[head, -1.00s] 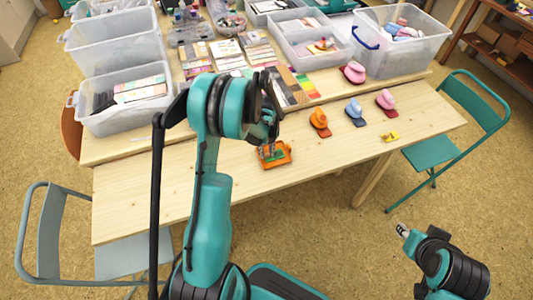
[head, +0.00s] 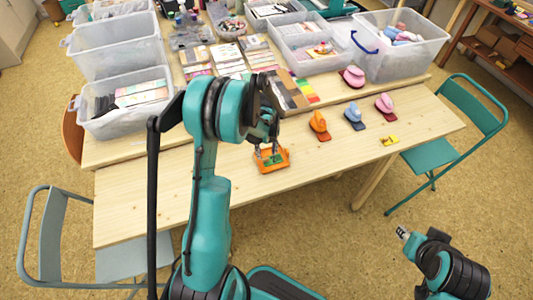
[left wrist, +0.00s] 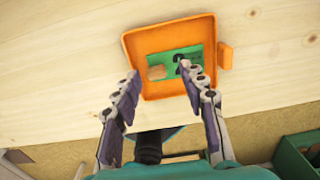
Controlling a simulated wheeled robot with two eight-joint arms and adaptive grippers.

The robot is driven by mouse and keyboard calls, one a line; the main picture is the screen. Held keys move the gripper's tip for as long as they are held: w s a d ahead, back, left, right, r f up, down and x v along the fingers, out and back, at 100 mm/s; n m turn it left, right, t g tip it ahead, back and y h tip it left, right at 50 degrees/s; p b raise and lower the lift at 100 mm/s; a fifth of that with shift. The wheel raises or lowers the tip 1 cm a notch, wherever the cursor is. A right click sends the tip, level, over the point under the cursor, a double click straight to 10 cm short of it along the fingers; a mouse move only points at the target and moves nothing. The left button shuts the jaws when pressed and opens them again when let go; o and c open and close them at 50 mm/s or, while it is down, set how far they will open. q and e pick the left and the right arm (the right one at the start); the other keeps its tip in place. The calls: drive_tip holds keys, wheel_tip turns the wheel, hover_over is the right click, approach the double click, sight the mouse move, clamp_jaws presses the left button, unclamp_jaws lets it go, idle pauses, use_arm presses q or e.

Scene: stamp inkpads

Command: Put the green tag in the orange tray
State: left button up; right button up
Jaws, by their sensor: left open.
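The orange tray (head: 284,166) lies on the near part of the wooden table; it also shows in the left wrist view (left wrist: 136,46). The green tag (left wrist: 178,70) lies flat inside the tray, with a tan patch and a dark spot on it. In the head view the green tag (head: 270,159) shows partly below my fingers. My left gripper (head: 267,150) is directly above the tray, pointing down.
Orange, blue and pink stamps (head: 354,116) stand right of the tray, with a small yellow piece (head: 390,140) near the table edge. Clear bins (head: 127,102) and cards fill the back. The table's left front is bare.

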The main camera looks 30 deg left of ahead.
use_arm(q)
drive_tip(key=s+d+r+n+t+p, duration=0.1)
drive_tip(key=s+d+r+n, duration=0.15)
drive_tip(key=r, duration=0.65)
drive_tip(key=s+d+r+n+t+p, duration=0.15)
drive_tip(key=r+n, duration=0.25)
drive_tip(key=r, duration=0.4)
drive_tip(key=s+d+r+n+t, duration=0.2)
drive_tip(key=s+d+n, duration=0.3)
drive_tip(key=n, duration=0.5)
drive_tip(key=s+d+r+n+t, duration=0.2)
drive_tip(key=s+d+r+n, duration=0.3)
drive_tip(key=s+n, duration=0.4)
drive_tip(key=shift+d+r+n+t, duration=0.15)
drive_tip(key=shift+r+n+t, duration=0.1)
drive_tip(key=shift+n+t, duration=0.1)
